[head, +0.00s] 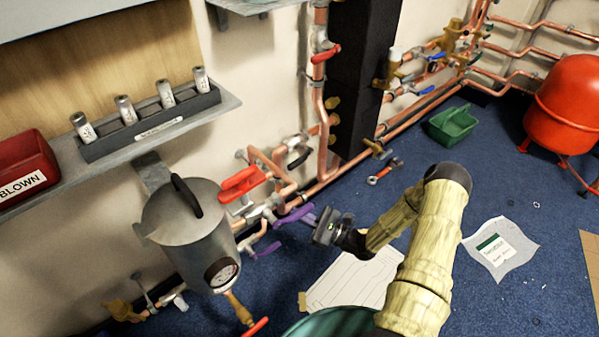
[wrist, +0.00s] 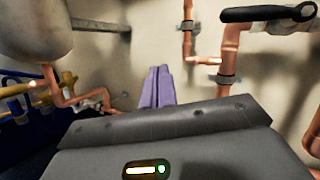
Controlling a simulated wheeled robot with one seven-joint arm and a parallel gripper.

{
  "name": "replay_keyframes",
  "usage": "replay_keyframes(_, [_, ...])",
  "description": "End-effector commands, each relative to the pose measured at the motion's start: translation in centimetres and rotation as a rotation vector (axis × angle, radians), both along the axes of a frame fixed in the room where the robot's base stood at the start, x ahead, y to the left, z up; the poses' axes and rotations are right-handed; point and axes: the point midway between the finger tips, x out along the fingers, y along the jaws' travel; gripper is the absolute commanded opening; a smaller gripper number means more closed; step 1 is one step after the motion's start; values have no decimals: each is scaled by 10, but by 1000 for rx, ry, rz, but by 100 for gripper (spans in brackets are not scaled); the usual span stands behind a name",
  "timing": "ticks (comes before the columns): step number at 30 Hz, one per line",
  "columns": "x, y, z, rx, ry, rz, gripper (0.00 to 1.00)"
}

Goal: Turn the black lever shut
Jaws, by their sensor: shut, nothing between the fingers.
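The black lever (head: 299,158) sits on a valve in the copper pipework by the wall, in the middle of the head view. In the wrist view the black lever (wrist: 268,13) lies roughly level at the top right, on a valve above a copper pipe. My gripper (head: 282,221) is below the lever in the head view, apart from it. Its purple fingers (wrist: 158,87) are together with nothing between them, and point to the left of the lever in the wrist view.
A red lever (head: 241,184) and a purple handle (head: 267,249) are on nearby pipes. A grey metal vessel (head: 190,235) with a gauge stands at the left. Copper pipes (head: 328,177) run along the wall. The blue floor holds a green caddy (head: 453,123) and paper sheets (head: 348,281).

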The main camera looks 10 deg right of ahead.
Motion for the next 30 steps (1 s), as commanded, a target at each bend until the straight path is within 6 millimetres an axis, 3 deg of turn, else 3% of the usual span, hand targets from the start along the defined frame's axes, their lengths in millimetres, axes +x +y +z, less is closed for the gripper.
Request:
replay_keyframes(6, [26, -51, -32, 194, 29, -332, 0])
replay_keyframes(10, [30, -64, -39, 232, 34, -411, 0])
replay_keyframes(23, [34, -63, -38, 232, 33, -412, 0])
replay_keyframes(30, [57, -49, -28, 230, 30, -410, 0])
